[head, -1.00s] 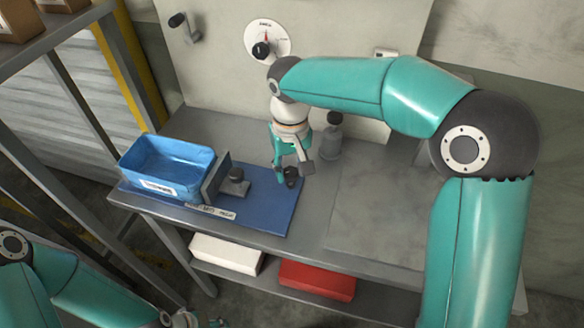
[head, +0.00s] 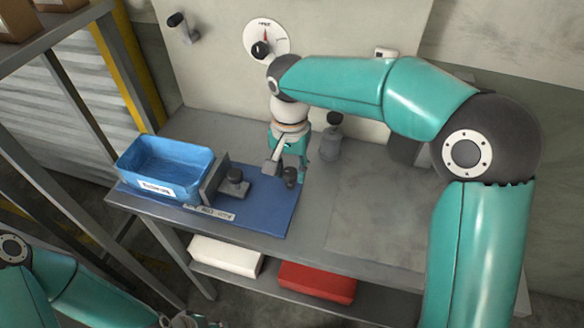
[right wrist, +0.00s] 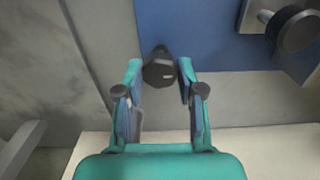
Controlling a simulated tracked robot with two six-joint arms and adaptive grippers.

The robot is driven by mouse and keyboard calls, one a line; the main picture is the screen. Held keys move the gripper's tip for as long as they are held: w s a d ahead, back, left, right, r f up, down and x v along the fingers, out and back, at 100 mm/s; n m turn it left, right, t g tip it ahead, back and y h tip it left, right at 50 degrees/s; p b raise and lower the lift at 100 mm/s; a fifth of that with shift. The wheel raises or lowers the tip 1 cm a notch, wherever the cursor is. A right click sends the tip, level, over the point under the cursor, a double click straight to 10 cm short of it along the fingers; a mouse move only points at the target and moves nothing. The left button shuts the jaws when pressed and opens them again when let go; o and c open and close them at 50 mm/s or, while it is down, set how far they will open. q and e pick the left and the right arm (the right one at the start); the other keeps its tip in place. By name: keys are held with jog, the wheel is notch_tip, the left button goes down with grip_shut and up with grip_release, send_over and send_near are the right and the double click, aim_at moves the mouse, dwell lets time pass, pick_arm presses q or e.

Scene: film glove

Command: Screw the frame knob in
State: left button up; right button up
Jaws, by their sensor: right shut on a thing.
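A small dark knob (head: 290,176) is at the right part of the blue board (head: 262,213) on the bench. My right gripper (head: 288,168) points down at it. In the right wrist view the knob (right wrist: 158,70) sits between the two fingertips, and the gripper is shut on it. How the knob meets the board below is hidden. A second dark knob (head: 235,175) stands on a grey metal fixture left of the gripper, and shows at the upper right of the wrist view (right wrist: 292,30). My left gripper (head: 190,320) shows only partly at the bottom edge.
A blue bin (head: 166,168) stands on the board's left. A grey bottle-like piece (head: 331,138) stands just behind and right of the gripper. A dial (head: 265,40) is on the back wall. The bench on the right is clear. White (head: 226,255) and red (head: 318,283) boxes lie below.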

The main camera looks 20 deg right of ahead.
aim_at(291, 173)
dwell(0.3)
jog(key=o, duration=1.2)
jog(key=shift+c, duration=0.2)
jog(key=shift+r, duration=0.2)
notch_tip(291, 173, up, 12)
jog(key=shift+f, duration=0.2)
jog(key=shift+s, duration=0.1)
